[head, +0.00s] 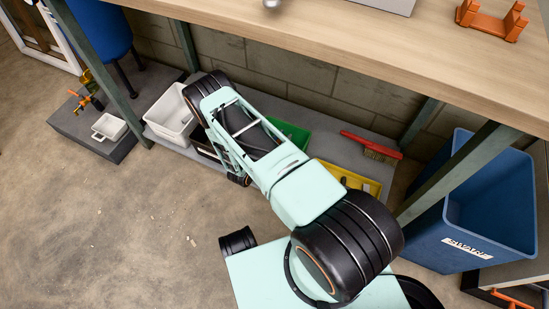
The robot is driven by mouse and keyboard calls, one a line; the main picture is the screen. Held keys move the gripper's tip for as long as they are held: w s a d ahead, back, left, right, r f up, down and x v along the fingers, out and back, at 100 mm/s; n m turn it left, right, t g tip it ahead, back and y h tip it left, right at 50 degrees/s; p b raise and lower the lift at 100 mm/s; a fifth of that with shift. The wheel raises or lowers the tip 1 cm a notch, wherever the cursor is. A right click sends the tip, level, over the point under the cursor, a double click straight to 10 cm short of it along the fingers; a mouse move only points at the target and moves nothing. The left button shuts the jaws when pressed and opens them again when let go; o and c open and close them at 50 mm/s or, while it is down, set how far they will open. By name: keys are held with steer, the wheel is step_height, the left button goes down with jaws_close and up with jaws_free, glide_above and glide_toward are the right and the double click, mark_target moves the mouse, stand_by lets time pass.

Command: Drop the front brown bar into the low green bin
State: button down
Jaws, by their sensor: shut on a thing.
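The low green bin (293,133) stands on the grey shelf under the bench, and my arm hides much of it. My arm reaches from the lower right up over the row of bins, and its links cover the middle of the picture. My gripper is hidden behind the arm, so neither its fingers nor what they hold can be seen. I cannot make out any brown bar.
A white bin (172,115) stands left of the green bin, a yellow bin (371,185) right of it. A red brush (371,144) lies behind the yellow bin. The wooden bench top (340,45) overhangs the shelf. A blue bin (475,205) stands right. Floor at left is mostly clear.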

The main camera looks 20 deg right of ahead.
steer(key=shift+f, duration=0.45)
steer(key=c, duration=1.7)
jaws_free()
steer(key=v, duration=1.2)
